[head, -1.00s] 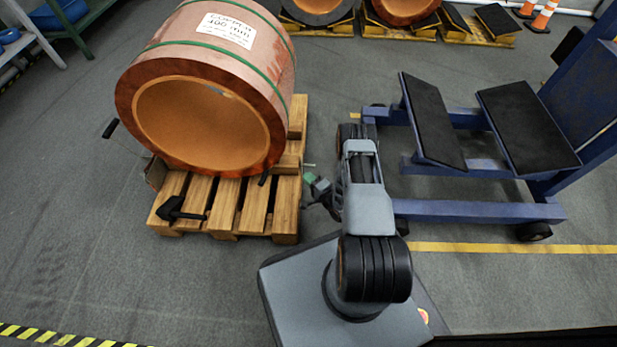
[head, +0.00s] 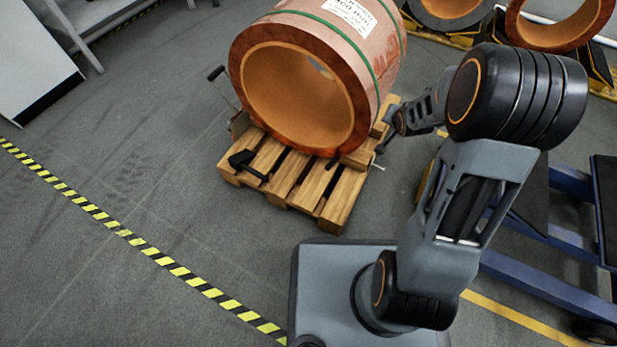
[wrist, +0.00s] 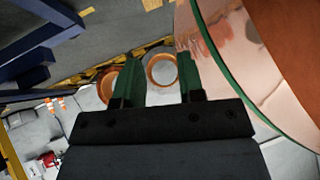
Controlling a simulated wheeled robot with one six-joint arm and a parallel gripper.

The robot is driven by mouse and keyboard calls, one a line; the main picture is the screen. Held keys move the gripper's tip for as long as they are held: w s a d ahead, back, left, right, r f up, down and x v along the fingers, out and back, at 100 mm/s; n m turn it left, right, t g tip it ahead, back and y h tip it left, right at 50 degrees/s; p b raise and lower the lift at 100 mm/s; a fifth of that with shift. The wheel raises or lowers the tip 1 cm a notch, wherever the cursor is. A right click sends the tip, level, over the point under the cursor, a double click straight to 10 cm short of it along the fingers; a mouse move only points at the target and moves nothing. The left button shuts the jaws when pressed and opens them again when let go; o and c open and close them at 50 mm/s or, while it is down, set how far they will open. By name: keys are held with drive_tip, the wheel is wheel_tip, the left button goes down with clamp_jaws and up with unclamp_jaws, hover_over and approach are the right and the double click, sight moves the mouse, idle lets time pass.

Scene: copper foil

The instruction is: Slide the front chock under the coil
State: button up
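The big copper coil (head: 298,92) lies on its side on a wooden pallet (head: 318,193), its open bore facing me. Wooden wedge-like blocks show at its lower right (head: 357,159) and lower left (head: 238,124). A black L-shaped piece (head: 243,160) lies on the pallet's front left corner. I cannot tell for certain which piece is the front chock. My gripper (wrist: 158,60) shows two green fingers spread apart in the wrist view, with nothing between them. The coil's side (wrist: 236,55) is close on their right there. In the head view my wrist is right of the coil and mostly hides the gripper.
A blue frame cart (head: 545,275) stands at the right, behind my arm. More coils (head: 560,25) sit at the back. A white panel (head: 35,60) is at the far left. Yellow-black floor tape (head: 130,238) crosses the front left. The floor left of the pallet is clear.

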drive_tip(key=s+a+r+n+g, duration=0.1)
drive_tip(key=s+a+r+g, duration=0.1)
drive_tip(key=s+r, duration=0.2)
drive_tip(key=s+a+r+n+g, duration=0.2)
drive_tip(key=s+a+r, duration=0.1)
drive_tip(key=s, duration=0.8)
drive_tip(key=s+a+r+n+g+y, duration=0.1)
drive_tip(key=s+a+r+n+g, duration=0.1)
drive_tip(key=s+r, duration=0.3)
drive_tip(key=s, duration=0.3)
drive_tip(key=shift+s+a+r+p, duration=0.15)
drive_tip(key=shift+a+r+p, duration=0.2)
drive_tip(key=shift+r, duration=0.05)
drive_tip(key=shift+s, duration=0.1)
